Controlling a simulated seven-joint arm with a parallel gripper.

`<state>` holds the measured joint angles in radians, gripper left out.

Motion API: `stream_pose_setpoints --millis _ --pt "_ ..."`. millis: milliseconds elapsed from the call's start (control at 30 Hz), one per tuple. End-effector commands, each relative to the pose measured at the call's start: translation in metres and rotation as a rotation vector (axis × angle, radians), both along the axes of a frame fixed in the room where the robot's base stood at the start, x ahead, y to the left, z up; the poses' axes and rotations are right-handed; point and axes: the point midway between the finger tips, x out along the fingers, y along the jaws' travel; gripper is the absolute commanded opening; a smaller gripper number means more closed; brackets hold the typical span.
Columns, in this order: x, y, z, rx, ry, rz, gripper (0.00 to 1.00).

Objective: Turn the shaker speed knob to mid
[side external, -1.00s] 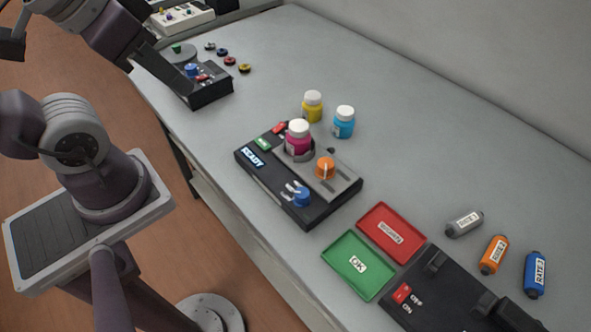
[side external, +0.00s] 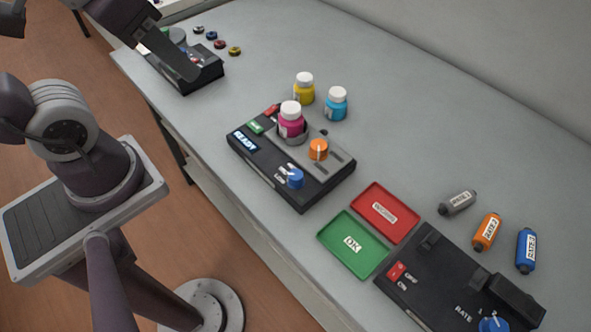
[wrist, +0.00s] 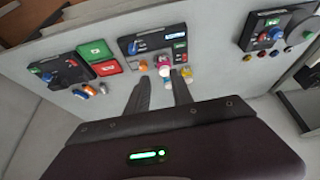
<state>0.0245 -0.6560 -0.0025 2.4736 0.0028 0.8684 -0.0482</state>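The shaker (side external: 262,172) is a dark box in the middle of the bench with a lit READY display. Its blue knob (side external: 295,179) sits on the front right part, with LOW printed beside it; its exact setting is too small to read. A magenta bottle (side external: 291,125) with a white cap stands in the shaker's holder. An orange knob (side external: 318,149) is behind the blue one. My gripper (wrist: 160,82) is open and empty, with its two fingers apart. In the side view its dark finger shows at upper left, well away from the shaker.
Yellow (side external: 304,92) and cyan (side external: 337,108) bottles stand behind the shaker. Red (side external: 376,206) and green (side external: 340,252) trays lie to its right, beside another black device (side external: 425,280) and several small cartridges. A further black device (side external: 200,80) is at upper left. Bare bench separates it from the shaker.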

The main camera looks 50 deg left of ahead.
Motion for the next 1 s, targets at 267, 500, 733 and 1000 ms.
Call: stream_pose_setpoints --millis 267,500,733,1000 --pt "0.098 -0.058 -0.088 -0.053 0.298 0.106 0.48" --pt "0.120 -0.100 -0.179 -0.040 0.442 0.190 0.48" --pt "0.119 -0.103 -0.215 -0.036 0.460 0.203 0.48" --pt "0.120 -0.103 -0.257 -0.038 0.456 0.202 0.48"
